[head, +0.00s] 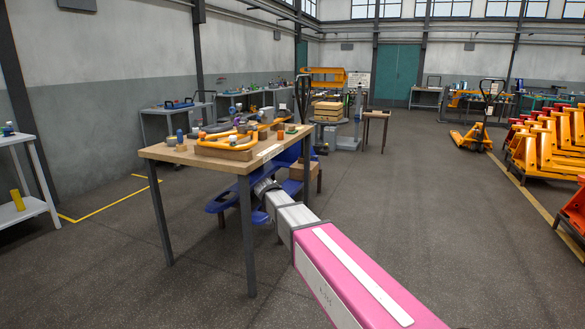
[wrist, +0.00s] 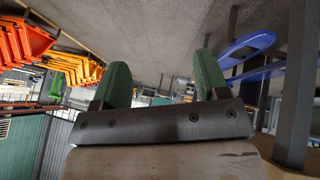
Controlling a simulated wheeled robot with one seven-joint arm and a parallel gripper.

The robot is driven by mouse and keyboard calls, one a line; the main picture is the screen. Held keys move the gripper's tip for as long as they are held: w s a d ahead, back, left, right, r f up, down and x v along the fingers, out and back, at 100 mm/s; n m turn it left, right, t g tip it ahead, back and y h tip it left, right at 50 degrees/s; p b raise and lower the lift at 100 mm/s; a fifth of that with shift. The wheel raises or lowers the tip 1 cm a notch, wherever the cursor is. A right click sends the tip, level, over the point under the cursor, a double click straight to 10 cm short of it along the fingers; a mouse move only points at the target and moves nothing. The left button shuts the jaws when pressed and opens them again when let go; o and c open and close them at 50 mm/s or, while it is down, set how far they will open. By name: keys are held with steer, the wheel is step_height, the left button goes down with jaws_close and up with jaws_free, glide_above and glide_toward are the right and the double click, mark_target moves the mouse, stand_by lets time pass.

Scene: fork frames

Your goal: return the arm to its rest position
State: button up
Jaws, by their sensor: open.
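My arm reaches from the lower right of the head view toward the front of the wooden table, with a pink link nearest and paler links beyond it. Its far end is beside the table's right front corner, below the tabletop, and my gripper's fingers cannot be made out there. In the wrist view my gripper (wrist: 162,82) shows two green fingers set wide apart, with nothing between them. The wrist picture is upside down, with floor at the top.
The wooden table (head: 165,152) holds an orange frame (head: 226,146) and several small items. A blue pallet truck (head: 219,203) is under it; its blue parts also show in the wrist view (wrist: 250,45). Orange pallet trucks (head: 535,147) line the right. Open floor (head: 400,215) lies right of the arm.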

steer(key=s+d+f+g+y, duration=0.1)
steer(key=s+d+f, duration=0.4)
steer(key=s+d, duration=0.2)
steer(key=s+d+f+n+g+y, duration=0.1)
steer(key=s+d+f+g+y, duration=0.1)
steer(key=s+d+f, duration=0.2)
steer(key=s+d+f+g+y, duration=0.1)
steer(key=s+d+f, duration=0.4)
steer(key=s+d, duration=0.6)
steer(key=s, duration=0.4)
steer(key=shift+f+n+g+y, duration=0.35)
steer(key=shift+n+g+y, duration=0.05)
